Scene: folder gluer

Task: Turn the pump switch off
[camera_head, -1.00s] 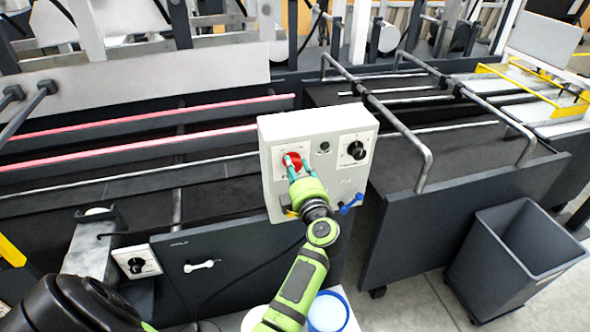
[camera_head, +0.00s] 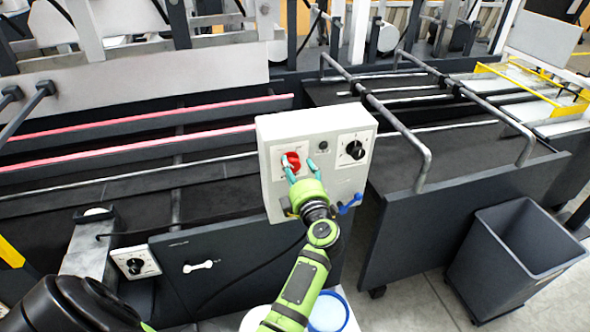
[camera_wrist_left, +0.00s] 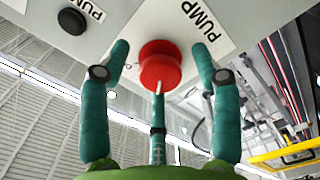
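The red pump switch (camera_head: 293,161) is a knob on the upper left of a light control box (camera_head: 280,206) in the head view. In the left wrist view the knob (camera_wrist_left: 160,68) shows large, with a white mark on its edge, next to a label (camera_wrist_left: 203,20) reading PUMP. My left gripper (camera_head: 301,166) is at the box front. Its teal fingers (camera_wrist_left: 160,75) stand apart on both sides of the knob, with a third finger below it. Gaps show between the side fingers and the knob; whether the third finger touches it is unclear. My right gripper is out of view.
A black dial (camera_head: 355,150) and a small black button (camera_head: 323,146) are to the right of the switch. A blue handle (camera_head: 350,203) sticks out at the box's lower right. A grey bin (camera_head: 515,262) stands on the floor at right.

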